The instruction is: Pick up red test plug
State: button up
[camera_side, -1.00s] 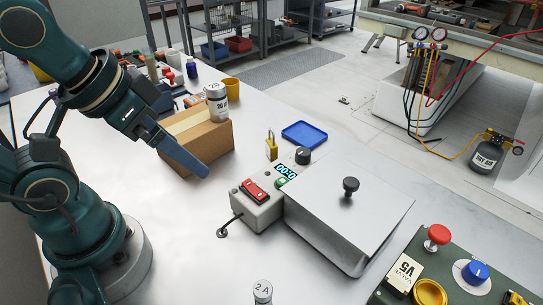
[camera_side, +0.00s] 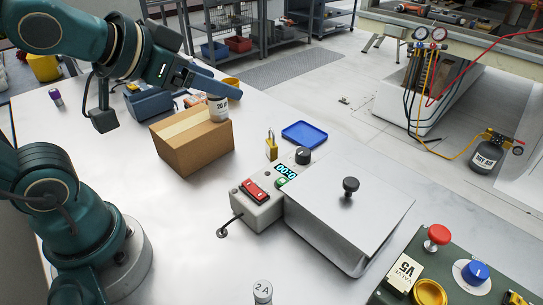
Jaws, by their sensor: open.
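I cannot make out a red test plug for certain in the side view. Some small red and orange items (camera_side: 193,101) show partly behind my arm at the back of the table, too small to tell apart. My gripper (camera_side: 234,90) is open, raised over the back of the table, its blue-grey fingers pointing right. Nothing shows held in the fingers.
A control box with a red rocker switch (camera_side: 255,192) and a lidded metal case (camera_side: 345,210) stand mid-table. A yellow padlock (camera_side: 271,147) and blue tray (camera_side: 305,134) lie behind. A green panel (camera_side: 455,270) is front right.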

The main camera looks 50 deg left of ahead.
jog(key=w+d+r+m+t+h, duration=0.45)
jog(key=w+d+m, duration=0.2)
jog(key=w, duration=0.25)
jog(key=d+f+m+g+h, duration=0.3)
jog(key=d+m+g+h, duration=0.35)
jog(key=d, duration=0.65)
jog(key=shift+s+d+f+m+g+h, duration=0.8)
jog(key=shift+s+d+f+g, duration=1)
jog(key=shift+f, duration=1.4)
jog(key=shift+s+d+f+m+g+h, duration=0.55)
jog(key=shift+s+d+f+m+g, duration=0.7)
jog(key=shift+s+f, duration=1.5)
jog(key=shift+s+d+f+m+g+h, duration=0.65)
jog(key=shift+s+d+f+g, duration=0.8)
jog(key=shift+f, duration=2.2)
jog(key=shift+s+a+f+g, duration=0.1)
jog(key=shift+a+f+g, duration=0.05)
jog(key=shift+f, duration=0.4)
jog(key=shift+a+f+g, duration=0.1)
jog(key=shift+f+g, duration=0.05)
jog(key=shift+f, duration=0.35)
jog(key=shift+x, duration=1.1)
jog(key=shift+d+f, duration=0.25)
jog(key=shift+d, duration=0.15)
grip_shut()
